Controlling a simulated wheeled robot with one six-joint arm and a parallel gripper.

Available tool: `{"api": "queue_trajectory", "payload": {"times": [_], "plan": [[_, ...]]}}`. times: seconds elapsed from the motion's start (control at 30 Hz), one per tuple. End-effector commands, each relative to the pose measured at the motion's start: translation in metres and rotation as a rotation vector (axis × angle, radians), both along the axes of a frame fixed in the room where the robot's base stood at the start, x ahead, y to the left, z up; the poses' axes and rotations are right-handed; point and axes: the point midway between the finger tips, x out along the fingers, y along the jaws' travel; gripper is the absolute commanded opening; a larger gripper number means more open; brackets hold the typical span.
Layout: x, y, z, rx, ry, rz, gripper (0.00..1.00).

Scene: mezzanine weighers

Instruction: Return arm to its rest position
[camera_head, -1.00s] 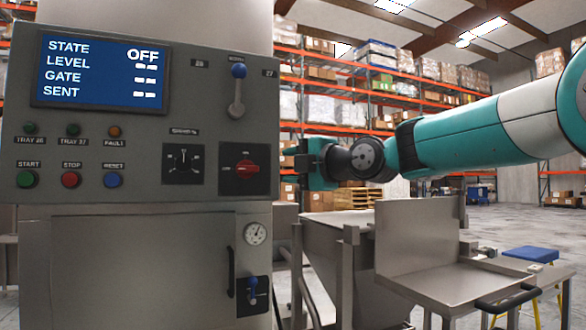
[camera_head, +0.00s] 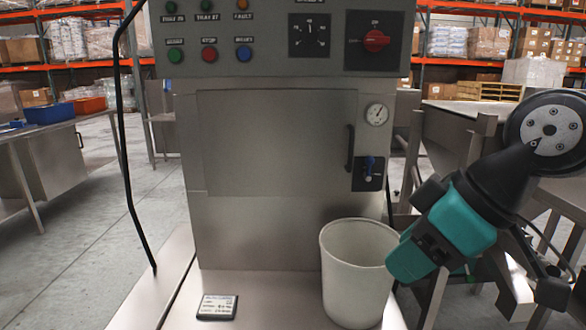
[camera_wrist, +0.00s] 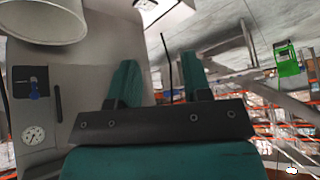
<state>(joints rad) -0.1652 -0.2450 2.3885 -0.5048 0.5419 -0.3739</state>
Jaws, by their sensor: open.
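My gripper (camera_wrist: 160,78) shows in the wrist view with two teal fingers well apart and nothing between them. In the head view the end of my arm (camera_head: 450,225) is bent down at the right, in front of the grey machine. A white bucket (camera_head: 357,275) stands upright on the metal ledge, just left of my arm's end and partly overlapped by it. The bucket also shows upside down in the wrist view (camera_wrist: 45,22), apart from the fingers. I cannot tell in the head view whether my arm touches the bucket.
The control cabinet (camera_head: 270,140) has buttons, a red knob, a gauge (camera_head: 377,114) and a blue lever (camera_head: 369,167). A small labelled device (camera_head: 217,307) lies on the ledge. A black rail rises at left. A steel hopper (camera_head: 470,130) stands at right. Floor is clear at left.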

Motion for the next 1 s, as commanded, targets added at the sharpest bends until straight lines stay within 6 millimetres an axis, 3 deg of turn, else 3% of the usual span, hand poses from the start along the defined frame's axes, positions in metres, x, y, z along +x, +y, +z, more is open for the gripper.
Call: {"api": "queue_trajectory", "payload": {"times": [0.03,0.2,0.23,0.3,0.7,0.83,1.0], "plan": [[-0.023,0.000,-0.013,-0.011,0.094,-0.033,0.45],[-0.094,-0.010,-0.049,-0.090,0.393,-0.189,0.45],[-0.100,-0.011,-0.045,-0.101,0.423,-0.210,0.45],[-0.095,-0.010,-0.017,-0.094,0.410,-0.207,0.45],[-0.094,-0.010,0.089,-0.091,0.405,-0.206,0.45],[-0.094,-0.010,0.104,-0.090,0.404,-0.206,0.45],[-0.093,-0.010,0.106,-0.090,0.404,-0.206,0.45]]}}
